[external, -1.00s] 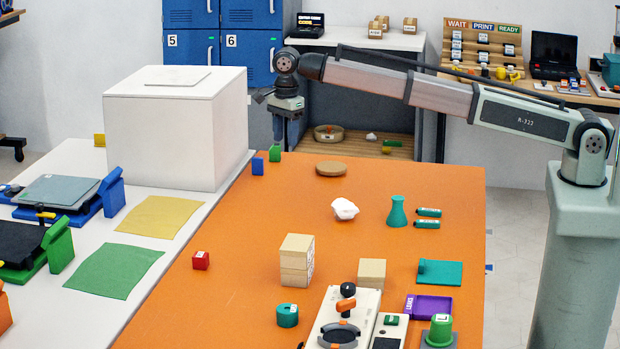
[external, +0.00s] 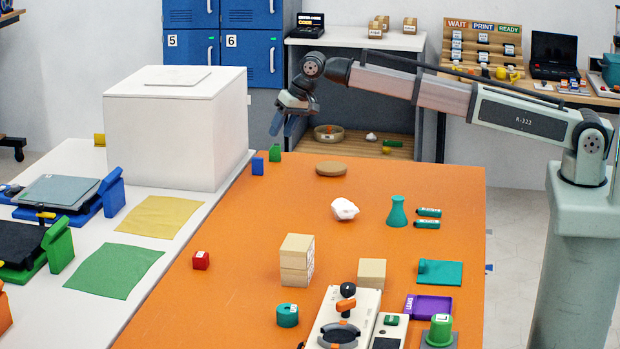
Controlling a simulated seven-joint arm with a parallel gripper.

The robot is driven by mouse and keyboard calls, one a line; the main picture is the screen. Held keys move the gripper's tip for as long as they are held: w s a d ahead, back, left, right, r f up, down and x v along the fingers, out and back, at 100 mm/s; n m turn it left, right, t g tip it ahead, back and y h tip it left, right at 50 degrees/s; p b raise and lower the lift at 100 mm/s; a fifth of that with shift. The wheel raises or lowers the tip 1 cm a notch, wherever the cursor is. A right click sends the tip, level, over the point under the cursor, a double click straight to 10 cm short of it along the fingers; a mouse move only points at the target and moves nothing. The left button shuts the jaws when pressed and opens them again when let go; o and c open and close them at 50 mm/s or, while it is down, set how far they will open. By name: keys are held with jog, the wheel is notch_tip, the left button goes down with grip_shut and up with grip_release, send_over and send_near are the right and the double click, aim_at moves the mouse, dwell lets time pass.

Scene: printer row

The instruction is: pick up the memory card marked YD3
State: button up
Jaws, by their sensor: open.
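No memory card can be read as YD3 in the external view. Several small labelled pieces (external: 573,86) lie on the wooden table in front of the black case at the back right; they are too small to read. My gripper (external: 283,126) is open and empty. It hangs tilted in the air beyond the orange table's far end, in front of the blue lockers and left of the grey shelf unit, well left of these pieces.
A board marked WAIT, PRINT, READY (external: 482,45) holds several small labelled items on the back table, beside a black case (external: 553,55). A white box (external: 175,130) stands left of the orange table (external: 240,280). Wooden blocks (external: 297,258) and a printer-like device stand at the front.

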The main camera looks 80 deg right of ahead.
jog(key=w+n, duration=0.1)
jog(key=n, duration=0.4)
jog(key=n+t, duration=0.1)
jog(key=n, duration=0.2)
send_near(255, 174)
jog(key=w+f, duration=0.1)
jog(key=f, duration=0.1)
jog(key=w+f, duration=0.1)
jog(key=w, duration=0.1)
jog(key=w+f, duration=0.2)
jog(key=shift+w+d+f, duration=0.2)
jog(key=shift+d+f, duration=0.15)
jog(key=shift+c, duration=0.3)
grip_shut()
